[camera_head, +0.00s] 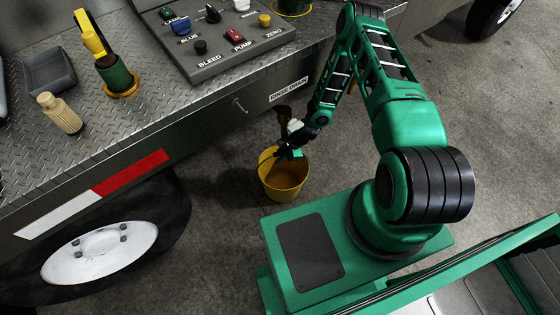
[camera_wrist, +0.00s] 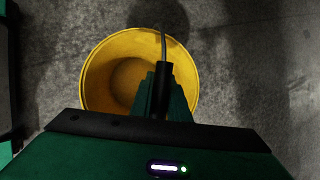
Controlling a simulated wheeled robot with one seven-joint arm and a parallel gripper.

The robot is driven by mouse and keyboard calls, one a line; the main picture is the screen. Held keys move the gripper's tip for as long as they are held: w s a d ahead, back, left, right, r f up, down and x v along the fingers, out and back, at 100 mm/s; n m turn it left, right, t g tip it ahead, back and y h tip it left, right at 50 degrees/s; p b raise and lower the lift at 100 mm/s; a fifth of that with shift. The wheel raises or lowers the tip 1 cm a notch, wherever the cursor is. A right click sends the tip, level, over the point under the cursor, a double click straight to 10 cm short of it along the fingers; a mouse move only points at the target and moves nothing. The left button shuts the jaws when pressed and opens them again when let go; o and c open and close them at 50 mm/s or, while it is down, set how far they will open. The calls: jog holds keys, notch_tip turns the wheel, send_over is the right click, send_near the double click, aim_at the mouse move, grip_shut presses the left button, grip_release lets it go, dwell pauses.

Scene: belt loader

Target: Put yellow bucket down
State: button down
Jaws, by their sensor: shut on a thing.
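The yellow bucket (camera_head: 284,184) is upright and looks empty, below the side of the metal deck. My gripper (camera_head: 289,153) is at its rim, shut on the bucket's thin handle. I cannot tell for sure whether the bucket's base touches the concrete floor (camera_head: 215,185).
A wheel (camera_head: 100,252) is at left. Concrete floor is free around the bucket.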

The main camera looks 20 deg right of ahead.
jog(key=shift+d+f, duration=0.1)
jog(key=shift+f, duration=1.65)
jog(key=c, duration=1.7)
grip_release()
jog(key=v, duration=1.2)
jog(key=shift+s, duration=0.1)
